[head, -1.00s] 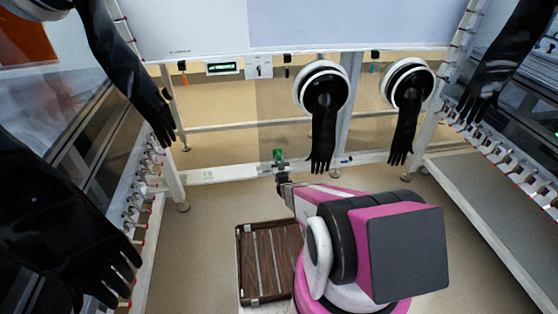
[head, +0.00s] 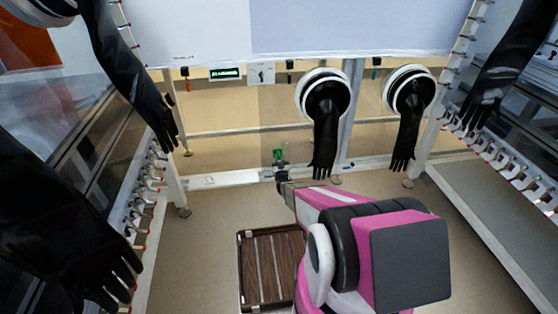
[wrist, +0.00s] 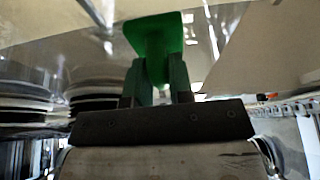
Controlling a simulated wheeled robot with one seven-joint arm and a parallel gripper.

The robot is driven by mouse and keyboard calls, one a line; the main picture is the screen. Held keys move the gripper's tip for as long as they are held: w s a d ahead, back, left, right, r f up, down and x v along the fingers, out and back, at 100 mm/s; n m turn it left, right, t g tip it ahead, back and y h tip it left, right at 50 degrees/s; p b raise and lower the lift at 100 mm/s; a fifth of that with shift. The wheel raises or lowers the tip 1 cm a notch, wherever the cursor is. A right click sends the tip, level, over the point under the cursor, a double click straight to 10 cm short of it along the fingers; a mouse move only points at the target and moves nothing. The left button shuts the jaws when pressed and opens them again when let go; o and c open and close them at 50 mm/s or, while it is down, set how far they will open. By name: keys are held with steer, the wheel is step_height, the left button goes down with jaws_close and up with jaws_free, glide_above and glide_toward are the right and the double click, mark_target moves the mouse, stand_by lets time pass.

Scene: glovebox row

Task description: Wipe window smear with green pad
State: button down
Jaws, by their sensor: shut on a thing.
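The green pad (wrist: 153,36) is held between the two fingers of my gripper (wrist: 155,85) in the wrist view. It shows as a small green spot at the tip of my gripper (head: 280,172) in the head view, its lower part between the fingers. My gripper is shut on it. Behind it in the head view is the glovebox front with a clear window (head: 225,125). I cannot make out a smear on it. I cannot tell whether the pad touches the window.
Black gloves hang from white ports on the front, the nearest glove (head: 325,140) just right of my gripper. More gloves (head: 130,80) hang at both sides. A slatted wooden crate (head: 268,268) stands on the floor below. A shelf (head: 500,220) lines the right.

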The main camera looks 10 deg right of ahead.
steer(key=shift+w, duration=1)
stand_by(0.5)
steer(key=shift+d, duration=0.1)
steer(key=shift+s+d, duration=0.1)
steer(key=shift+d, duration=3.8)
steer(key=shift+r, duration=0.75)
steer(key=shift+w+a, duration=0.15)
steer(key=shift+a, duration=0.95)
steer(key=shift+w+a, duration=0.1)
steer(key=shift+a, duration=0.95)
